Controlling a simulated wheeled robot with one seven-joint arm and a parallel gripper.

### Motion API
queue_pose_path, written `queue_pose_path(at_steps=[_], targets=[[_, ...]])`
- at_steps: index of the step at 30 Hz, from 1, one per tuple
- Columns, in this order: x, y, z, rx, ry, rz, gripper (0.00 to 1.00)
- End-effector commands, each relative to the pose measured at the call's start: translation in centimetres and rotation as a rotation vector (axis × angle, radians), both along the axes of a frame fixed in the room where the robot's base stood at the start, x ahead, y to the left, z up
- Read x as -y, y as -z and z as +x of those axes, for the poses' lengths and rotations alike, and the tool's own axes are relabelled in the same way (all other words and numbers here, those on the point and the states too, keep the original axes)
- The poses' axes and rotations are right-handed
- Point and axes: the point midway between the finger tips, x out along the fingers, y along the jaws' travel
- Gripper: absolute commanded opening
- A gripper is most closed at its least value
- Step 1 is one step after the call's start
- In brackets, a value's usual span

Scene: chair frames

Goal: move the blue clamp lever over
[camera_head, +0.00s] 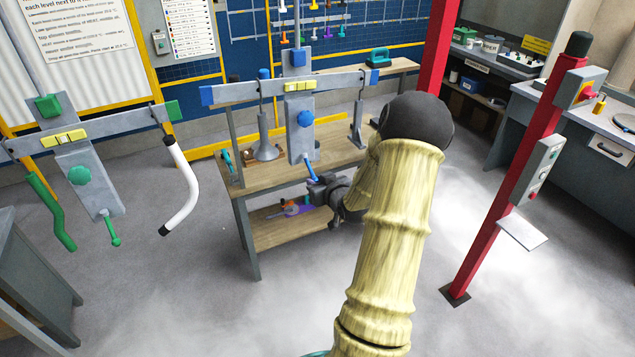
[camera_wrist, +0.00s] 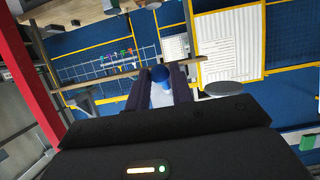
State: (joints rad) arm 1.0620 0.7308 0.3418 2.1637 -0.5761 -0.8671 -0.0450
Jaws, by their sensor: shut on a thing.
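The blue clamp lever (camera_head: 311,170) sticks out below the lower end of a grey hanging clamp frame (camera_head: 299,133) with a blue knob (camera_head: 305,118) on its face. The lever tilts down to the right. My gripper (camera_head: 318,184) is shut on its lower end, from the right and front. In the wrist view, a blue part (camera_wrist: 161,95) shows between the two dark fingers of my gripper (camera_wrist: 161,84).
A wooden workbench (camera_head: 262,178) stands behind the clamp. A similar green-marked frame (camera_head: 88,176), with a green lever (camera_head: 115,240) and a white curved handle (camera_head: 182,190), hangs at left. A red post (camera_head: 510,185) with a control box stands at right. Floor between is clear.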

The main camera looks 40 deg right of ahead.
Motion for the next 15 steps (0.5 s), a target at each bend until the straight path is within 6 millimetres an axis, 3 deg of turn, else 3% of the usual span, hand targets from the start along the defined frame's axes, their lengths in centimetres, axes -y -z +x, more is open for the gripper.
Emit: queue_pose_path(at_steps=[9,15], targets=[[-0.1,-2.1,-0.7,0.004,0.002,-0.003,0.1],[-0.1,-2.1,-0.8,0.004,0.002,-0.003,0.1]])
